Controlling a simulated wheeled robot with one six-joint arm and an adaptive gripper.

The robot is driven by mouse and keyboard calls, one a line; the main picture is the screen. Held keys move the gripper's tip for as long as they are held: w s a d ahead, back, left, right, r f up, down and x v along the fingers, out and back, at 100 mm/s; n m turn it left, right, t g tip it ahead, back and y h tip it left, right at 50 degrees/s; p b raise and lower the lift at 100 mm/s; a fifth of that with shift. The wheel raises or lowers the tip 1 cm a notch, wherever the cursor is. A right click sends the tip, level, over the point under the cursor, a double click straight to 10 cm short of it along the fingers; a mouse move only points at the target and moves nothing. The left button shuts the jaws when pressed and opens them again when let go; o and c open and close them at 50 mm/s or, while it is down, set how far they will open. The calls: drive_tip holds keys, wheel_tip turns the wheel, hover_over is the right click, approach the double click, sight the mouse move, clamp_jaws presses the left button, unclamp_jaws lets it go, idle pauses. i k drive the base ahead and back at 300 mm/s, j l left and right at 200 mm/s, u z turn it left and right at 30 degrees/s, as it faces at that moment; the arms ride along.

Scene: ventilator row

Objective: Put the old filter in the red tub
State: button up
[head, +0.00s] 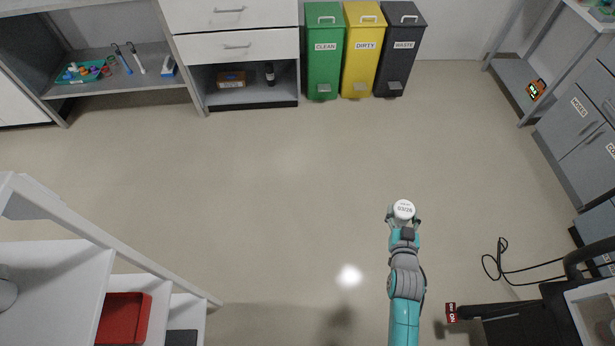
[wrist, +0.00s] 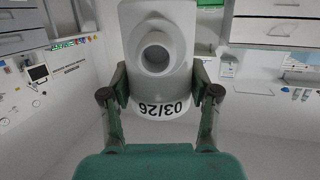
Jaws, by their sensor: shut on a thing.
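A white round filter (head: 403,209) marked 03/26 is held in my gripper (head: 403,219) above the open floor in the head view. In the wrist view the filter (wrist: 158,55) shows a round port facing the camera, and its label reads upside down. The fingers of my gripper (wrist: 160,100) are shut on its two sides. A red tub (head: 124,318) sits on the white shelf unit at the lower left of the head view, well apart from my gripper. Only part of the tub shows.
Green CLEAN (head: 324,55), yellow DIRTY (head: 362,58) and dark WASTE (head: 398,58) bins stand at the back. A white shelf unit (head: 60,270) is at lower left. A black cable (head: 505,265) lies on the right. The middle floor (head: 270,180) is clear.

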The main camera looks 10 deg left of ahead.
sight(129, 319)
drive_tip(key=i+j+u, duration=0.1)
drive_tip(key=i+u, duration=0.35)
drive_tip(key=i+l+u, duration=0.15)
drive_tip(key=i+u, duration=0.3)
drive_tip(key=i+l+u, duration=0.3)
drive_tip(key=i+u, duration=0.2)
drive_tip(key=i+l+u, duration=0.9)
drive_tip(key=l, duration=0.15)
drive_tip(key=l+u, duration=0.55)
drive_tip(key=u, duration=0.15)
drive_tip(key=k+l+u, duration=0.1)
drive_tip(key=u, duration=0.2)
drive_tip(key=k+l+u, duration=0.25)
drive_tip(key=k+u, duration=0.2)
drive_tip(key=k, duration=0.25)
drive_tip(key=k+j+u, duration=0.2)
drive_tip(key=k, duration=0.2)
drive_tip(key=i+u, duration=0.2)
drive_tip(key=u, duration=0.5)
drive_tip(key=i+l, duration=0.1)
drive_tip(key=i, duration=0.35)
